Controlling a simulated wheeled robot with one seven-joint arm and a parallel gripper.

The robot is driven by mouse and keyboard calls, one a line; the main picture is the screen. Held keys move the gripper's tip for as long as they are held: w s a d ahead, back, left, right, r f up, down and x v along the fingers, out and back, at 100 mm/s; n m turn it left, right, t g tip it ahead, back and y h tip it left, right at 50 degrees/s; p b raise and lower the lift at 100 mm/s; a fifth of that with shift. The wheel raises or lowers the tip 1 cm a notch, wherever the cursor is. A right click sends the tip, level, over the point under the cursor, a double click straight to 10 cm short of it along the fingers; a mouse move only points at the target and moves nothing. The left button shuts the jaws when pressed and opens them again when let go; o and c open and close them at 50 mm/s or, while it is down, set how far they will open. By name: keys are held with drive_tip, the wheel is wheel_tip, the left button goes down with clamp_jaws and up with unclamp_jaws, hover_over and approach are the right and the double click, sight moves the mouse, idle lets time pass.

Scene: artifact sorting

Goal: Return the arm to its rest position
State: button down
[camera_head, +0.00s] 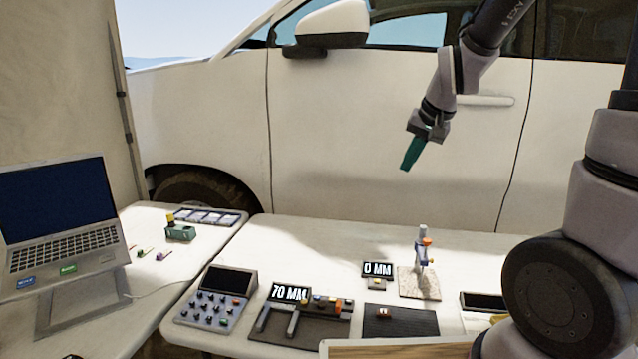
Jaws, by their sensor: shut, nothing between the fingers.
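My gripper (411,154) is at the upper right of the head view, at the end of my grey arm. Its teal fingers are shut with nothing between them and point down and slightly left. It hangs in the air in front of the white car door, well above the table (275,235). It touches nothing.
The table holds a control box (215,298), a dark caliper fixture with a 70 MM display (290,293), a 0 MM display (377,269), a dark mat (401,322) and an upright stand (422,250). A laptop (62,220) stands at left. The white car (390,150) is behind.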

drive_tip(key=s+d+r+t, duration=0.1)
drive_tip(key=s+d+r, duration=0.1)
drive_tip(key=s+r, duration=0.4)
drive_tip(key=s+d+r+t, duration=0.1)
drive_tip(key=s+d+r, duration=0.1)
drive_tip(key=s+r, duration=0.4)
drive_tip(key=s, duration=0.4)
drive_tip(key=shift+s+m, duration=0.3)
